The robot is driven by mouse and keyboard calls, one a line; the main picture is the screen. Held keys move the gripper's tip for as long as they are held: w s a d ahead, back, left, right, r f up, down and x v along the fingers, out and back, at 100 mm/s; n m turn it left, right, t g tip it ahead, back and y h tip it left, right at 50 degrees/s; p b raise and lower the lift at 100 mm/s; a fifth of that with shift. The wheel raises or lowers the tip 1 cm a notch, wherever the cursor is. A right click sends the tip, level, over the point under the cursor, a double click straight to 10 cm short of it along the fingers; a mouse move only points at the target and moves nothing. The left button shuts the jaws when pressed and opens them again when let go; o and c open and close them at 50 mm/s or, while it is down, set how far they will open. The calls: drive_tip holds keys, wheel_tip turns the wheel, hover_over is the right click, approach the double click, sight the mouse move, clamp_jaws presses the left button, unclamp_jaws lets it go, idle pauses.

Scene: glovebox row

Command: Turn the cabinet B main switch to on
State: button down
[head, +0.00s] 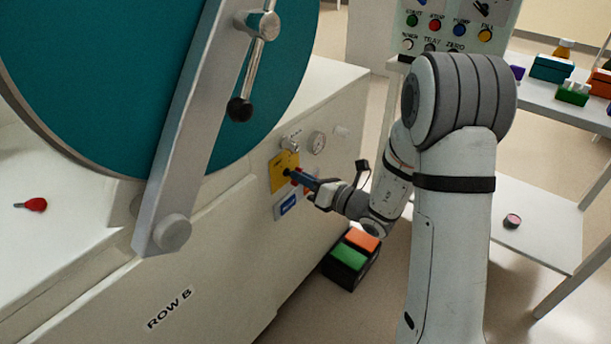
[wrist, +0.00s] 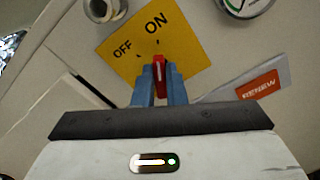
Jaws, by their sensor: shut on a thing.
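The cabinet B main switch is a red handle (wrist: 158,67) on a yellow plate (wrist: 190,48) marked OFF and ON. In the head view the plate (head: 277,175) is on the cabinet's front face. My gripper (wrist: 158,80) is shut on the red handle, with a blue finger on either side of it. In the head view my gripper (head: 299,177) reaches the plate from the right. In the wrist view the handle's far end points up toward the tick below ON; the OFF tick is to its left.
A gauge (head: 317,143) and a round fitting (head: 290,145) sit above the plate. A large teal door (head: 100,70) with a metal bar is at left. A box with green and orange tops (head: 349,256) stands on the floor.

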drive_tip(key=shift+a, duration=0.1)
drive_tip(key=c, duration=1.5)
unclamp_jaws()
drive_tip(key=p+v, duration=0.1)
drive_tip(key=v, duration=0.6)
drive_tip(key=shift+s+d, duration=0.25)
drive_tip(key=shift+d, duration=0.1)
